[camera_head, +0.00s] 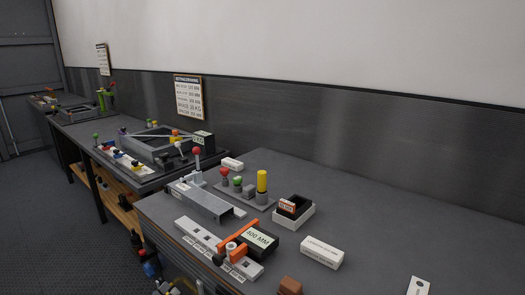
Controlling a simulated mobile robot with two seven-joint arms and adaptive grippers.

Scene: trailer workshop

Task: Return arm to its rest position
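Neither of my grippers shows clearly in the head view, and I cannot make out an arm. The dark grey workbench (370,215) fills the right and lower part of the view. On it, near the front, a black box with a white label (259,238) stands by an orange bar (238,236) and a pale strip with square holes (208,240).
A row of coloured pegs (262,182), a black-and-white box (294,211) and a white labelled block (322,252) stand on the bench. A second bench (70,128) lies further left. The bench's right side is mostly clear.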

